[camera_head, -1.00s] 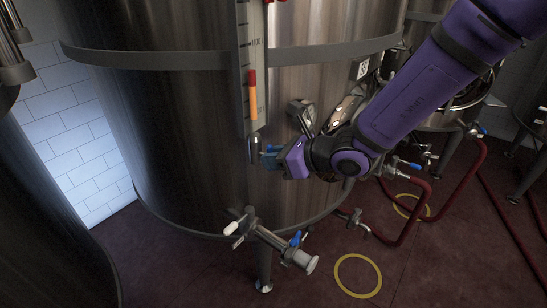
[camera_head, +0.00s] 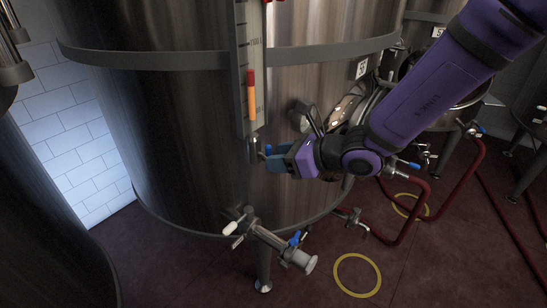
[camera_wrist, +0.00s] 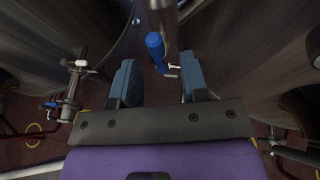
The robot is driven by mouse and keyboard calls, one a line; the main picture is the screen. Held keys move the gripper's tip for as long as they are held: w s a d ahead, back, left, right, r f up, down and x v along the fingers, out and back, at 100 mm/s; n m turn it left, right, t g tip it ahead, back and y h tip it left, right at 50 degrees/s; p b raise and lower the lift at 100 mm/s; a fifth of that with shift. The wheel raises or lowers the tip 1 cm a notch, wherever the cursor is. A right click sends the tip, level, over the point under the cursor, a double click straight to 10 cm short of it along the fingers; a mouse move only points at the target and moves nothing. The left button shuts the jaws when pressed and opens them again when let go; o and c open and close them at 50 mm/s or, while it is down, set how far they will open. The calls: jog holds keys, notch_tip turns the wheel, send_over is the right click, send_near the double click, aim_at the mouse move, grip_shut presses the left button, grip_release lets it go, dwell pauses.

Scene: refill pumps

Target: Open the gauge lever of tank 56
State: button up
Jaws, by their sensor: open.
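The big steel tank (camera_head: 190,130) fills the middle of the head view. Its level gauge (camera_head: 251,85) is a vertical scale with a red and orange column. A short metal fitting (camera_head: 253,147) sits at the gauge's foot. A blue gauge lever (camera_wrist: 155,48) shows beside the metal pipe (camera_wrist: 164,18) in the wrist view; it is a small blue spot in the head view (camera_head: 268,149). My gripper (camera_head: 272,160) is open by the fitting. In the wrist view, its two blue fingers (camera_wrist: 158,66) are on either side of the lever's line, with the lever just beyond the gap, apparently untouched.
A lower outlet valve (camera_head: 258,235) with white and blue handles juts from the tank below my gripper. A small tap (camera_head: 354,220) and red hoses (camera_head: 412,222) are at right. A yellow floor ring (camera_head: 357,275) lies on open floor. A neighbouring tank (camera_head: 40,210) stands left.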

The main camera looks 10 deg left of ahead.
jog(key=v, duration=0.8)
jog(key=shift+d, duration=0.3)
jog(key=s+d+r+n+h, duration=0.4)
jog(key=s+d+r+n, duration=0.1)
jog(key=d, duration=0.6)
jog(key=s+d+r+n+t+h, duration=0.1)
jog(key=s+d+r+n+h, duration=0.3)
jog(key=d+n, duration=0.4)
jog(key=s+d+r+n+t+h, duration=0.1)
jog(key=s+d+r+n+h, duration=0.4)
jog(key=d, duration=1)
jog(key=s+r+n, duration=0.1)
jog(key=s+n, duration=0.1)
jog(key=shift+s, duration=0.35)
